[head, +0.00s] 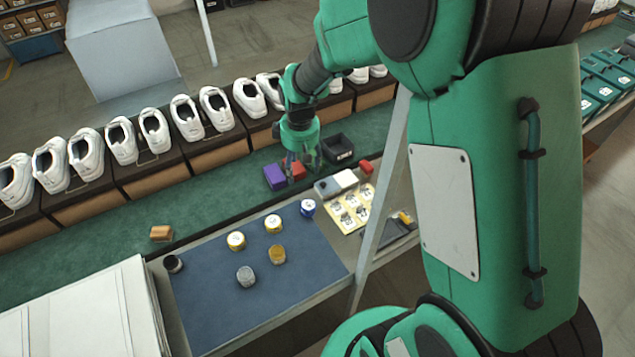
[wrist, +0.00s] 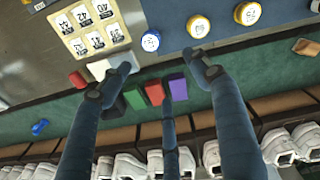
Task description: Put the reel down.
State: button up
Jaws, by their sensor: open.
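Several reels stand upright on the blue mat (head: 205,305). One is blue with a white top (head: 308,208), at the mat's far right corner; it also shows in the wrist view (wrist: 151,41). Two yellow reels with white tops (head: 273,223) (head: 236,240) stand in line with it. An amber reel (head: 277,254), a grey reel (head: 246,277) and a black reel (head: 173,264) are also there. My gripper (head: 303,165) is open over the green belt, beyond the blue reel. In the wrist view its spread fingers (wrist: 160,66) hold nothing.
Purple (head: 274,176) and red (head: 294,170) blocks sit under my gripper, beside a black bin (head: 338,152). A row of white shoes (head: 187,118) on boxes lines the back. A yellow label card (head: 350,209) lies right of the mat. The mat's near part is clear.

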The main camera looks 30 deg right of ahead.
jog(key=s+a+r+m+t, duration=0.1)
jog(key=s+a+r, duration=0.3)
jog(key=r, duration=0.5)
jog(key=s+a+r+m+t, duration=0.1)
jog(key=s+a+r, duration=0.1)
jog(key=s+r, duration=0.6)
jog(key=s+a+r+m+t, duration=0.1)
jog(key=s+r, duration=0.3)
jog(key=s, duration=0.3)
jog(key=s+a+r+m+t, duration=0.1)
jog(key=s+a+r+m, duration=0.1)
jog(key=s, duration=0.5)
jog(key=shift+r, duration=0.85)
jog(key=shift+s+a, duration=0.1)
dwell(4.0)
